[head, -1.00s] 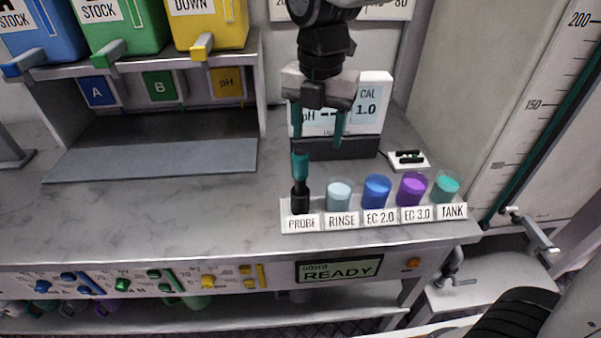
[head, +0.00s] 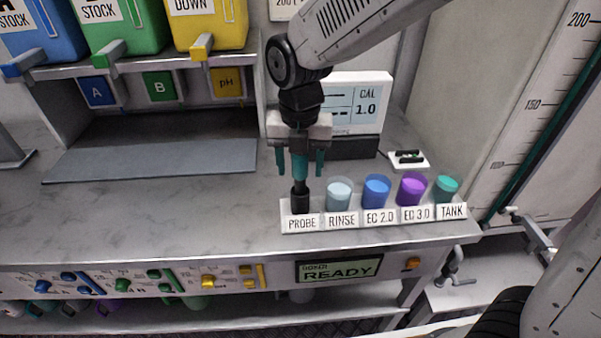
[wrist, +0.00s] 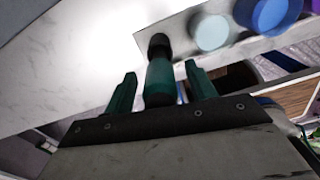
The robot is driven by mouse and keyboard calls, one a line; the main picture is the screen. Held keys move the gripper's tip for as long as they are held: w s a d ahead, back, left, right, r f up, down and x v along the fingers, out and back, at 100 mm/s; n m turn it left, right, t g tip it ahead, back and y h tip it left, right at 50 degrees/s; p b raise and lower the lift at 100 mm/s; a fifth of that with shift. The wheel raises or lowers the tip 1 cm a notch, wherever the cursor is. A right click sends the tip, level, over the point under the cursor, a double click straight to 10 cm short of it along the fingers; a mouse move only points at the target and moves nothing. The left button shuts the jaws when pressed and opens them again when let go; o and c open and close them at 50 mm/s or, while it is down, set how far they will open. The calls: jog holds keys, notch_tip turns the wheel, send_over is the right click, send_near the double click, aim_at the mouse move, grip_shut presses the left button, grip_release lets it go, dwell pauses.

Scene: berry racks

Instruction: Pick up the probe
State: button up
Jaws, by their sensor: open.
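The probe (head: 300,172) stands upright in the slot labelled PROBE at the left end of a white rack (head: 374,222). It has a teal upper body and a black lower part. My gripper (head: 300,168) is open above the rack, with one teal finger on each side of the probe's teal top in the head view. In the wrist view the probe (wrist: 160,80) shows between the two open fingers of my gripper (wrist: 160,88), with gaps on both sides. The probe's lower tip is hidden in its holder.
Right of the probe stand cups labelled RINSE (head: 339,195), EC 2.0 (head: 376,190), EC 3.0 (head: 411,189) and TANK (head: 445,189). A meter display (head: 362,104) stands behind my gripper. The counter left of the rack (head: 200,205) is clear.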

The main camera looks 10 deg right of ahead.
jog(key=c, duration=1.1)
jog(key=shift+r, duration=0.15)
